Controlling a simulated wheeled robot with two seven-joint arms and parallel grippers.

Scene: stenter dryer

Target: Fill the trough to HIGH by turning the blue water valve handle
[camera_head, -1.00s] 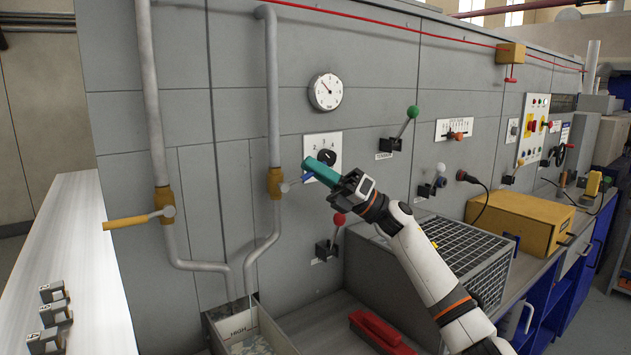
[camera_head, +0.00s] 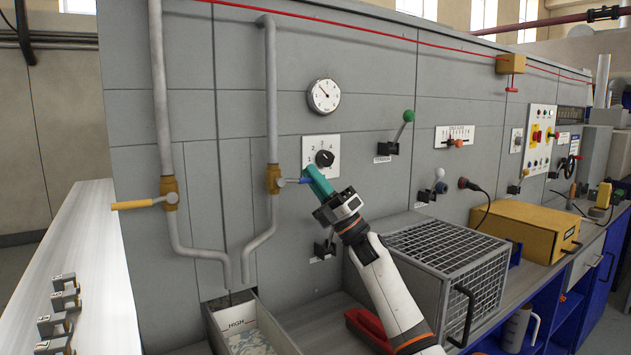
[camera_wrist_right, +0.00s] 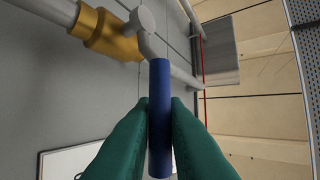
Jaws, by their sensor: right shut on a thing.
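The blue water valve handle (camera_wrist_right: 160,115) lies between the two green fingers of my right gripper (camera_wrist_right: 159,135), which are shut on it. In the head view my right gripper (camera_head: 314,180) is at the handle beside the brass valve body (camera_head: 273,179), and the fingers hide much of the handle; a little blue (camera_head: 304,180) shows. The handle points right from its pipe, roughly level. The trough (camera_head: 247,326) stands below the pipes, with a HIGH mark on its inner wall and a pale patterned surface low inside. My left gripper is not in view.
A yellow-handled valve (camera_head: 133,204) sits on the left pipe. A dial knob (camera_head: 324,157) on a white plate is close behind my right gripper. A wire mesh box (camera_head: 450,260) and a red object (camera_head: 365,325) are on the bench below.

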